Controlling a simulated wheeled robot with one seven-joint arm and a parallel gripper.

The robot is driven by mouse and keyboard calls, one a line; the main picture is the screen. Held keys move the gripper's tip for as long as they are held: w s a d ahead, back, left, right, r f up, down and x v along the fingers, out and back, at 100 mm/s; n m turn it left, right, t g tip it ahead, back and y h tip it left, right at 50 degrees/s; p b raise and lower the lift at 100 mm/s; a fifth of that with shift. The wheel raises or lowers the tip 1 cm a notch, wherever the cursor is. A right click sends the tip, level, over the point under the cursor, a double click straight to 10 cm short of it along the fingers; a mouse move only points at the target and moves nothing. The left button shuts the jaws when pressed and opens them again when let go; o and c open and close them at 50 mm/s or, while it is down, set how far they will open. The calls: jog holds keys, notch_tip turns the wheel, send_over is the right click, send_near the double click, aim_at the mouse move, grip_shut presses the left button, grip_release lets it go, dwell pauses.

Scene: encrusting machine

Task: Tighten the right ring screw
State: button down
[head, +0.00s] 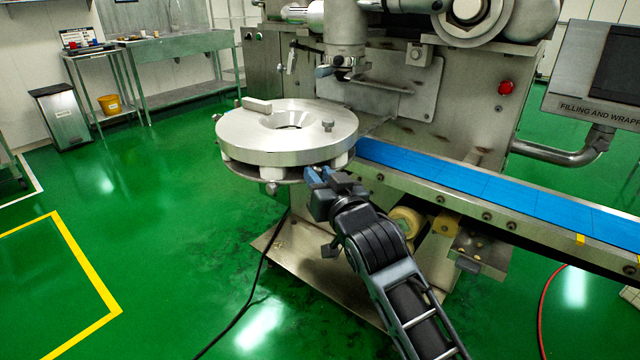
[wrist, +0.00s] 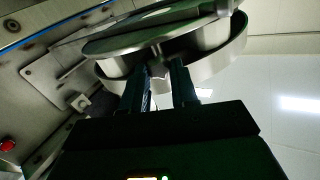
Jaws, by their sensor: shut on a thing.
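The round steel ring (head: 240,145) of the machine is a thick disc with a central hole, at the centre left of the head view. Its underside and rim also show in the wrist view (wrist: 215,35). My gripper (head: 317,174) is under the ring's front right edge, with its fingers pointing up at it. In the wrist view my gripper (wrist: 160,85) has its two fingers on either side of a small metal piece, the right ring screw (wrist: 162,73), and is shut on it. The fingers mostly hide this screw in the head view. Another screw knob (head: 271,188) hangs under the ring's front.
A blue conveyor belt (head: 480,190) runs right from beside the ring. The machine's nozzle (head: 343,62) stands above and behind the ring. A red button (head: 506,87) is on the machine body. A black cable (head: 255,290) hangs below; the green floor at left is free.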

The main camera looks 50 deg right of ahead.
jog(key=shift+f+m+b, duration=0.2)
jog(key=shift+m+b, duration=0.15)
jog(key=shift+m, duration=0.55)
jog(key=c, duration=0.9)
grip_release()
jog(key=shift+r, duration=0.15)
jog(key=shift+o, duration=0.2)
jog(key=v, duration=0.7)
jog(key=shift+s+a, duration=0.15)
jog(key=shift+s, duration=0.2)
